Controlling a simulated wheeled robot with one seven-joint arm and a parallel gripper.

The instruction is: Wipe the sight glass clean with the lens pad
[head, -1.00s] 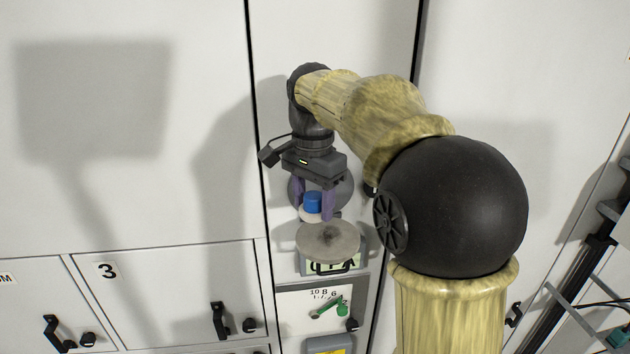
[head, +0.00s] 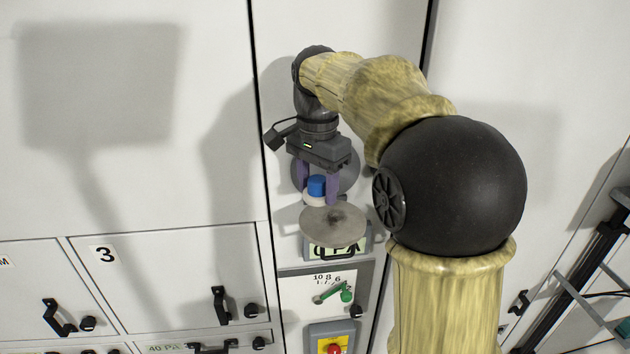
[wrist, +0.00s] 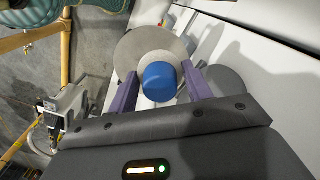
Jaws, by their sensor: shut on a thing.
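The lens pad has a blue grip (head: 317,186) over a pale round base (head: 314,198). My gripper (head: 319,192) is shut on it, with a purple finger on either side of the blue grip. The wrist view shows the blue grip (wrist: 160,82) between the fingers and the pale base beyond it. The round grey disc that looks like the sight glass (head: 333,228) is just below the pad in the head view, with a dark smudge near its middle. It shows behind the pad in the wrist view (wrist: 128,52). I cannot tell whether pad and disc touch.
A darker round disc (head: 350,172) is on the panel behind my gripper. Below the sight glass are a black handle, a dial with a green pointer (head: 334,292) and a red button on yellow (head: 334,348). Cabinet doors with black handles (head: 220,305) stand left.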

